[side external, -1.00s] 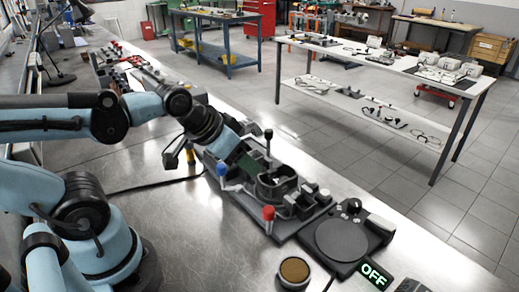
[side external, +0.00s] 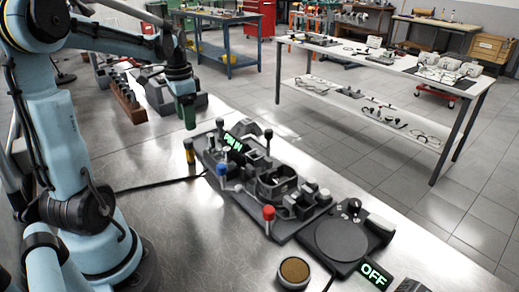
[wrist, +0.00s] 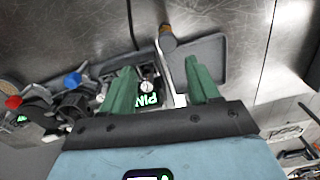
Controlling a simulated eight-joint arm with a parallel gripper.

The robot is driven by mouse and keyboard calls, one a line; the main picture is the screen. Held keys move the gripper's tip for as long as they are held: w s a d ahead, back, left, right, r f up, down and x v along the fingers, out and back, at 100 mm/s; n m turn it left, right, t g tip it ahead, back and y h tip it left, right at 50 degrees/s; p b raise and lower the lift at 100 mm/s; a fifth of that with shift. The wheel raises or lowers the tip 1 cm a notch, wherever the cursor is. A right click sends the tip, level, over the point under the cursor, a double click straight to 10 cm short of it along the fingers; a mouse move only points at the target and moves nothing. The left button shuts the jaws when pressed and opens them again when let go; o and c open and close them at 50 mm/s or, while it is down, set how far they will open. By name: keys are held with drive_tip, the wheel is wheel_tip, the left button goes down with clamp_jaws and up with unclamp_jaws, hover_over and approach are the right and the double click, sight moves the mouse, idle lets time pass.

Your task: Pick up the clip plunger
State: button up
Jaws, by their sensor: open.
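My gripper (side external: 187,112) hangs above the far-left end of the dark fixture (side external: 285,232), fingers pointing down. In the wrist view its green fingers (wrist: 160,68) are apart with nothing held between them. I cannot tell for sure which part is the clip plunger. Upright rods stand on the fixture: a black-knobbed one (side external: 220,123) at the far-left end, another black-knobbed one (side external: 268,134) near the round housing (side external: 277,184), a blue-knobbed one (side external: 222,169) and a red-knobbed one (side external: 268,212). A small pale round piece (wrist: 147,87) shows beside the left finger in the wrist view.
A lit PIN IN sign (side external: 234,142) stands on the fixture. A round black plate (side external: 341,238), a lit OFF sign (side external: 375,275) and a small round cup (side external: 294,271) lie to the right. Bare metal bench lies in front.

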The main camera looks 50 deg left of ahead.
sight(190, 150)
drive_tip(key=shift+s+a+f, duration=0.1)
drive_tip(key=shift+s+a, duration=0.1)
drive_tip(key=shift+a, duration=0.3)
drive_tip(key=shift+a+f, duration=0.1)
drive_tip(key=shift+f, duration=0.15)
wheel_tip(190, 150, down, 6)
drive_tip(key=shift+f, duration=0.2)
drive_tip(key=shift+w+a+f, duration=0.1)
drive_tip(key=shift+f, duration=1.2)
drive_tip(key=shift+w+a+f, duration=0.1)
drive_tip(key=shift+f, duration=1.2)
drive_tip(key=shift+c, duration=0.4)
clamp_jaws()
drive_tip(key=shift+r, duration=0.1)
